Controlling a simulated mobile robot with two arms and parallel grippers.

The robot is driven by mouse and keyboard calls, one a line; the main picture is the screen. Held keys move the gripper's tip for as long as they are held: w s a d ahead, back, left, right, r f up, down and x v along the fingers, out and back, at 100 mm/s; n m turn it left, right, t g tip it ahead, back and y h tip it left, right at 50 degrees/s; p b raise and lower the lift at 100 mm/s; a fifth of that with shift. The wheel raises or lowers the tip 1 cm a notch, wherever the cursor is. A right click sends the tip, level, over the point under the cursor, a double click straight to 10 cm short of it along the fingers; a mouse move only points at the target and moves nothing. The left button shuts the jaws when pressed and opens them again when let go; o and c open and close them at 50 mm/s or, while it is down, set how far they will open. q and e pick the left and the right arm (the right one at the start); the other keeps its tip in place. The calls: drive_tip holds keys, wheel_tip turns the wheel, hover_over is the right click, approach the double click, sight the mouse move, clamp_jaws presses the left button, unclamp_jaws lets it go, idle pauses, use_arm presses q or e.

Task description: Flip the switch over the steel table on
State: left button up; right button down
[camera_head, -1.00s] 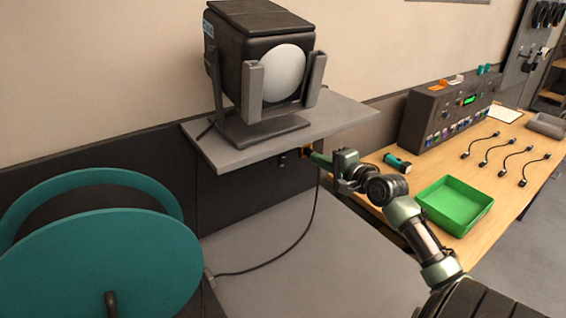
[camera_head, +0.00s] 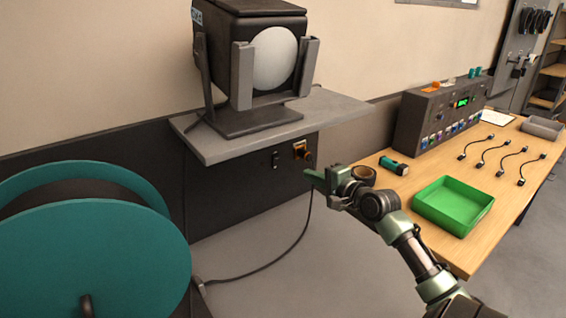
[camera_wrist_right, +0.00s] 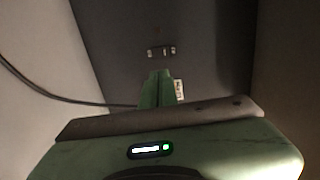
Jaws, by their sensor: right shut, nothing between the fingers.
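A small black switch (camera_head: 275,160) is on the dark panel under the grey shelf, above the grey steel table (camera_head: 262,238). Whether it is on or off is too small to tell. An orange and black fitting (camera_head: 301,149) is to its right, with a cable hanging below. My right gripper (camera_head: 311,176) is shut and empty, just below and right of that fitting in the head view. In the right wrist view its closed green fingers (camera_wrist_right: 157,78) point at the dark panel, below a small metallic fitting (camera_wrist_right: 161,51). My left gripper is out of view.
A stage lamp (camera_head: 262,75) stands on the shelf (camera_head: 335,108), above my gripper. A teal cable reel (camera_head: 90,250) stands at left. A wooden table at right bears a green tray (camera_head: 453,206) and a fader console (camera_head: 440,113). The steel tabletop looks clear except for the cable.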

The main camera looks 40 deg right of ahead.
approach(277, 158)
drive_tip(key=x, duration=0.5)
drive_tip(key=shift+s+f+p, duration=0.1)
drive_tip(key=shift+f+p, duration=0.1)
drive_tip(key=shift+p, duration=0.2)
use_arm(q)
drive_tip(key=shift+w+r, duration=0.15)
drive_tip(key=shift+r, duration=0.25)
use_arm(e)
drive_tip(key=shift+x, duration=0.9)
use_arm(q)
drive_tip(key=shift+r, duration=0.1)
use_arm(e)
drive_tip(key=shift+r, duration=0.2)
